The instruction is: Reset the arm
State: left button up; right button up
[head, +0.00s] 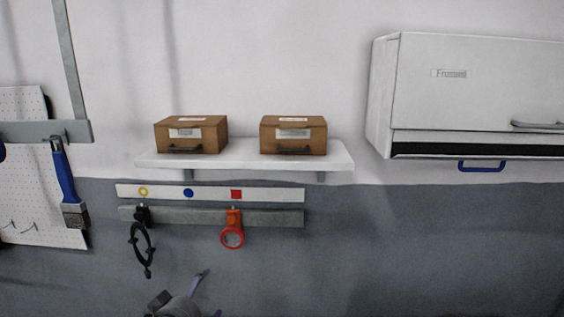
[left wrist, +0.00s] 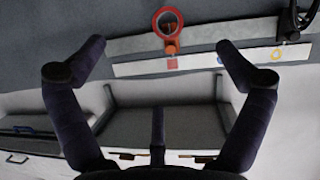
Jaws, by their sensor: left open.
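My left gripper (head: 204,297) shows at the bottom edge of the head view, partly cut off, below the wall rail. In the left wrist view its two dark purple fingers (left wrist: 162,47) are spread wide apart, with nothing between them. A red ring tool (head: 232,236) hangs from the rail, above and to the right of the gripper in the head view. It also shows at the top of the left wrist view (left wrist: 168,20), beyond the fingertips. A black ring tool (head: 142,246) hangs to its left. My right gripper is in neither view.
A label strip (head: 262,194) has yellow, blue and red marks. Above it, a white shelf (head: 240,160) carries two brown boxes (head: 191,134) (head: 293,135). A white cabinet (head: 480,85) is at right. A blue-handled brush (head: 66,183) hangs at left. The lower right wall is bare.

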pick_arm(q)
jog(key=s+d+f+g+b, duration=0.1)
jog(key=d+f+g+b, duration=0.35)
jog(key=f, duration=1.55)
jog(key=s+a+f+g+b, duration=0.15)
jog(key=f+b, duration=0.55)
jog(key=f, duration=1.3)
jog(key=s+d+f+g+b, duration=0.2)
jog(key=s+f, duration=0.4)
jog(key=f, duration=0.4)
jog(key=s+d+f+g+h+b, duration=0.1)
jog(key=s+f+b, duration=0.4)
jog(key=f, duration=0.5)
jog(key=s+d+f+g+h+b, duration=0.1)
jog(key=s+d+f+g+b, duration=0.2)
jog(key=s+f, duration=0.5)
notch_tip(320, 180, down, 3)
jog(key=shift+f+g, duration=0.1)
jog(key=shift+g, duration=0.6)
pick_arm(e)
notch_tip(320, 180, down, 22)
pick_arm(q)
jog(key=shift+w, duration=0.1)
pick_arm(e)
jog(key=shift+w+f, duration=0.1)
